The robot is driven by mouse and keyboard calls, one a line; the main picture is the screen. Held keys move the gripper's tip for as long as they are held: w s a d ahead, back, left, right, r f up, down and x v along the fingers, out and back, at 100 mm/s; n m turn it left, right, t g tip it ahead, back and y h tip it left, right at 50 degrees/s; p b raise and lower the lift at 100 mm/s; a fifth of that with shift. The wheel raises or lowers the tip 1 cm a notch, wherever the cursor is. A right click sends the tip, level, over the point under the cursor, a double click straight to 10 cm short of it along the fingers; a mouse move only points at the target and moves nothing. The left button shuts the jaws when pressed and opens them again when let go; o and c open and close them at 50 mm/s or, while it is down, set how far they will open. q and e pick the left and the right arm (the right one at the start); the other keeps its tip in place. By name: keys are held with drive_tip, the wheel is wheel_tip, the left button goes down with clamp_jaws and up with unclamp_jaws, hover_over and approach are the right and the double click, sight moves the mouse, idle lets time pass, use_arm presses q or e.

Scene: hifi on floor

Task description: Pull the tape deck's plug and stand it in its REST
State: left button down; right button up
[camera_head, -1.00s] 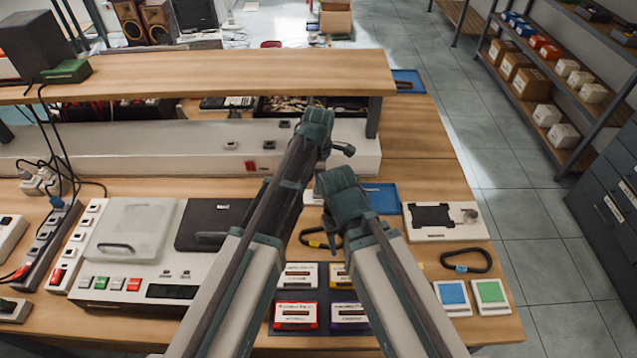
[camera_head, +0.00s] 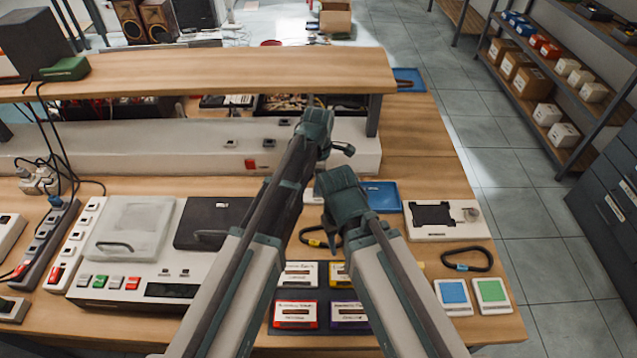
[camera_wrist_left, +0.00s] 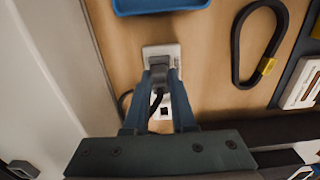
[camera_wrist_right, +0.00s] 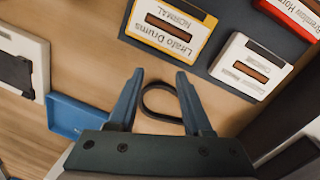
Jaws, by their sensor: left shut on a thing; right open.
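My left gripper (camera_wrist_left: 159,76) is shut on a dark plug (camera_wrist_left: 158,77), seen from above in the left wrist view. The plug is at a white socket block (camera_wrist_left: 161,50) on the wood; I cannot tell whether it is seated or just above. A black cord runs down from it. In the head view my left gripper (camera_head: 325,142) hides the plug. The white tape deck (camera_head: 130,245) with its clear lid and coloured buttons stands at left. My right gripper (camera_wrist_right: 160,78) is open and empty above a black cable loop (camera_wrist_right: 160,101). I can read no REST label.
Several cassettes lie on a dark mat (camera_wrist_right: 226,62) below my right arm. Blue trays, one in the right wrist view (camera_wrist_right: 72,116), lie nearby. A white-topped device (camera_head: 447,219) is to the right. A raised shelf (camera_head: 200,75) spans the back, and a power strip (camera_head: 45,250) is at far left.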

use_arm(q)
drive_tip(key=c, duration=0.7)
unclamp_jaws()
drive_tip(key=shift+o, duration=0.2)
drive_tip(key=shift+r, duration=0.1)
use_arm(e)
drive_tip(key=shift+r, duration=0.1)
use_arm(q)
wheel_tip(320, 180, up, 14)
drive_tip(key=p, duration=1.3)
drive_tip(key=shift+f+p, duration=0.2)
drive_tip(key=shift+p, duration=0.2)
use_arm(e)
wheel_tip(320, 180, up, 14)
drive_tip(key=shift+f, duration=0.2)
use_arm(q)
drive_tip(key=shift+r, duration=0.1)
use_arm(e)
drive_tip(key=shift+r, duration=0.1)
use_arm(q)
wheel_tip(320, 180, up, 5)
drive_tip(key=p, duration=0.5)
use_arm(e)
wheel_tip(320, 180, up, 5)
drive_tip(key=shift+f, duration=0.1)
